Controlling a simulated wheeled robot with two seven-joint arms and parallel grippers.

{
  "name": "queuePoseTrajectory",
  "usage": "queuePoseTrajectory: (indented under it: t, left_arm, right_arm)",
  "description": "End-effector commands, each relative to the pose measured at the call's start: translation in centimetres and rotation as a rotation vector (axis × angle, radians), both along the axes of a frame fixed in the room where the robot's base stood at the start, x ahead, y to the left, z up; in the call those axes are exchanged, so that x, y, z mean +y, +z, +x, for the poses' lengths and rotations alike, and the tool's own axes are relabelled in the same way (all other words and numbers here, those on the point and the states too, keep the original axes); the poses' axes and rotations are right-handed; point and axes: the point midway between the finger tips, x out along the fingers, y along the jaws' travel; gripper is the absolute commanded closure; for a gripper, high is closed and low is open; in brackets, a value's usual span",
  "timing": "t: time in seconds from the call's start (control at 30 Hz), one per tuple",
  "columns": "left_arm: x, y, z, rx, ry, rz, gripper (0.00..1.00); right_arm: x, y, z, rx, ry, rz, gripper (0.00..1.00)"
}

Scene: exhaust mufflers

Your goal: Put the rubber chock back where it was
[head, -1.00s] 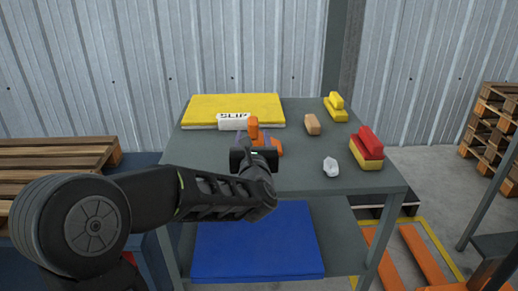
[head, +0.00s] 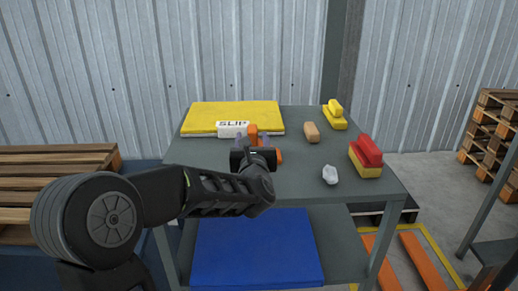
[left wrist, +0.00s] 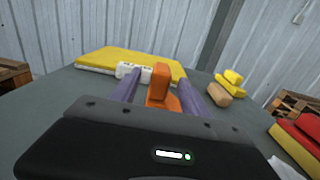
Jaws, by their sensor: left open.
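An orange piece with an upright block on a flat base (head: 253,132) stands on the grey table, in front of the white block. I take it to be the rubber chock, though its material does not show. My left gripper (head: 252,141) is open, its two purple fingers pointing at the orange piece. In the left wrist view the orange piece (left wrist: 160,84) shows between the fingers of my left gripper (left wrist: 158,80), with gaps on both sides. Its lower part is hidden by the gripper body. My right gripper is not in view.
A white block with black lettering (head: 233,129) lies at the front of a yellow slab (head: 230,112). To the right are a tan block (head: 311,132), a yellow piece (head: 334,122), a red-and-yellow piece (head: 366,157) and a whitish lump (head: 330,175). The table's front is mostly clear.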

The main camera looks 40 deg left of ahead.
Motion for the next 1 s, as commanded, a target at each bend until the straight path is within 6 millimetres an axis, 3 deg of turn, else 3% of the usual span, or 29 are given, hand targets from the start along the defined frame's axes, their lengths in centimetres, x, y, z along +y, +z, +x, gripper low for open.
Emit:
queuePoseTrajectory:
  t: [0.33, 0.93, 1.0]
  left_arm:
    - [2.5, 0.2, 3.6, 0.001, 0.000, -0.001, 0.47]
    - [2.6, 0.1, 3.7, 0.001, 0.000, -0.001, 0.47]
    - [2.6, 0.1, 3.7, 0.001, 0.000, -0.001, 0.51]
  right_arm:
    - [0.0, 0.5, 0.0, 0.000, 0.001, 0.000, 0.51]
    - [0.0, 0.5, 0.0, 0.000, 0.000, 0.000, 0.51]
    - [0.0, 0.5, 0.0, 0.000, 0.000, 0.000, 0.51]
